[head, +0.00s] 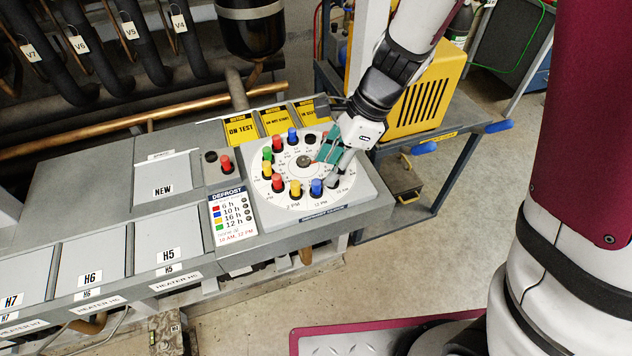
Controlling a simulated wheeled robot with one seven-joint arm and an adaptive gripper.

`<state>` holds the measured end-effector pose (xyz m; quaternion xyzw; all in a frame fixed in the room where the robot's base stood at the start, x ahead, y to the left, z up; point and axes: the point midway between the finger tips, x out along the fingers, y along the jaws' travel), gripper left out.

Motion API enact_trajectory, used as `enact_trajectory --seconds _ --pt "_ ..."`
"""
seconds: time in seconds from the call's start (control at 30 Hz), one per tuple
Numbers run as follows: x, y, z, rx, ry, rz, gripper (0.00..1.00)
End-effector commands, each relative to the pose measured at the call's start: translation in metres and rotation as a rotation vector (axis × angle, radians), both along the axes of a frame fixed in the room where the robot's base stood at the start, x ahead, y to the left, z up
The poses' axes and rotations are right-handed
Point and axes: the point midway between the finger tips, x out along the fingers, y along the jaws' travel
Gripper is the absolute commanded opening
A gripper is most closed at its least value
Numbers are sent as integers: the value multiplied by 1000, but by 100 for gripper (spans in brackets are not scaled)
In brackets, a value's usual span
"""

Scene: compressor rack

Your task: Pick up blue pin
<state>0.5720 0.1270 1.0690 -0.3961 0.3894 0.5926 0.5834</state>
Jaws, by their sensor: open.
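Two blue pins stand upright in the white round dial (258,196). One blue pin (292,135) is at the back of the ring. The other blue pin (316,187) is at the front right, close beside my gripper. My gripper (322,168) is over the right side of the dial, with its fingers apart and nothing seen between them. It hides the right part of the ring. I cannot tell whether a finger touches the front blue pin.
Red, green and yellow pins (295,188) fill other places on the ring. A yellow machine (420,95) sits on a cart at the right.

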Motion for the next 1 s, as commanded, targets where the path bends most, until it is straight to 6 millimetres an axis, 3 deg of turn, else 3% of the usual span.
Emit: enact_trajectory --seconds 0.33,0.67,0.83,1.0 --pt "-2 22 -39 -1 4 2 40" --pt "-2 25 -45 1 1 1 40" --pt "-2 25 -44 1 1 1 2" --pt "-2 25 -44 1 1 1 1"
